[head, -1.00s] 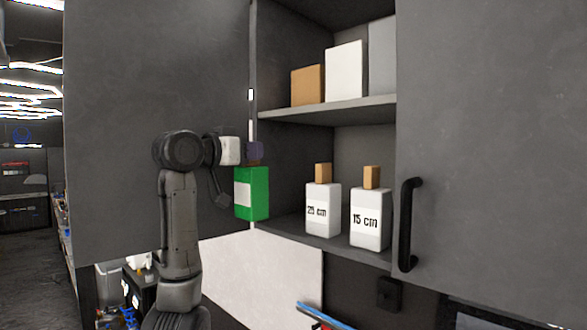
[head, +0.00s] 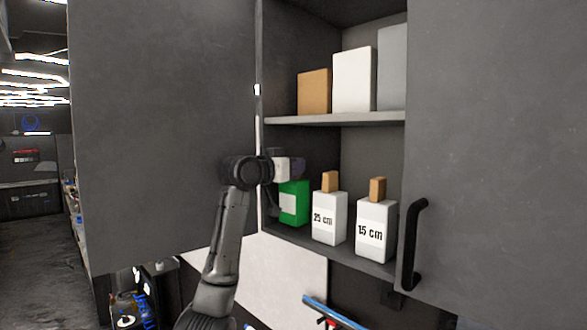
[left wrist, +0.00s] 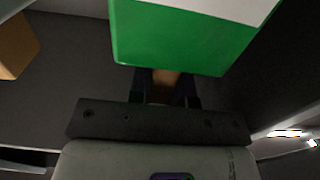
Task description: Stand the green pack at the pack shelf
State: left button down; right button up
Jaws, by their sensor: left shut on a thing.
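The green pack (head: 296,206) with a white label is upright at the left end of the lower cabinet shelf (head: 345,256). It is inside the opening, left of the white "25 cm" bottle (head: 329,218). My left gripper (head: 296,172) is shut on the top of the pack, reaching in from the left. I cannot tell whether the pack's base touches the shelf. In the left wrist view the green pack (left wrist: 185,40) fills the top, in front of the gripper's fingers (left wrist: 165,88). My right gripper is not in view.
A white "15 cm" bottle (head: 376,229) stands right of the "25 cm" one. The upper shelf (head: 330,119) above my gripper holds an orange box (head: 314,92), a white box (head: 353,80) and a grey box (head: 392,70). Cabinet doors (head: 165,130) flank the opening; the right one has a black handle (head: 413,245).

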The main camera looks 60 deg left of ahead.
pick_arm(q)
jog(key=shift+f, duration=0.65)
jog(key=shift+f, duration=0.1)
jog(key=c, duration=1.1)
grip_release()
jog(key=shift+o, duration=0.2)
